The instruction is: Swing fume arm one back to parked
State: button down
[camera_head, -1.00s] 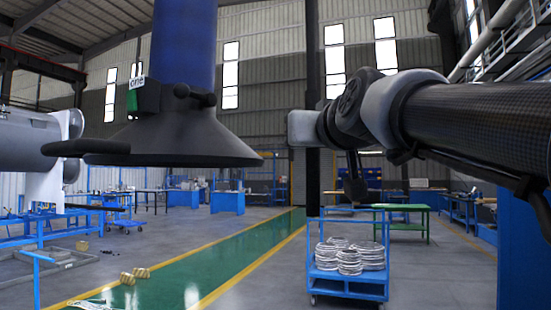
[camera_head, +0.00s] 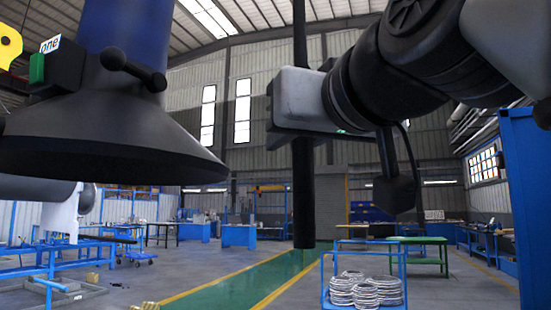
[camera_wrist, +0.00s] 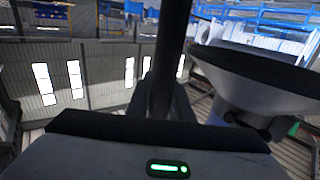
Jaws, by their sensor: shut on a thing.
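Fume arm one is at the upper left of the head view, with a wide black hood (camera_head: 105,135), a blue tube (camera_head: 125,25) and a small box marked "one" (camera_head: 55,65). The hood also shows at the right of the wrist view (camera_wrist: 260,75). My gripper (camera_head: 302,135) is right of the hood, apart from it. It is shut on a black upright bar (camera_head: 302,200), which also runs between the fingers in the wrist view (camera_wrist: 172,45). The bar's lower end hangs free; its top leaves the picture, so I cannot see what it joins.
A blue cart (camera_head: 322,280) with coiled rings (camera_head: 365,289) stands below the bar. A green table (camera_head: 420,240) is behind it, and a blue panel (camera_head: 520,190) stands at the right. The green walkway (camera_head: 270,270) looks clear.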

jog(key=shift+s+r, duration=0.15)
jog(key=shift+r, duration=0.1)
jog(key=c, duration=1.6)
grip_release()
jog(key=shift+s, duration=0.15)
jog(key=shift+o, duration=0.2)
jog(key=shift+f, duration=0.15)
jog(key=shift+f, duration=0.1)
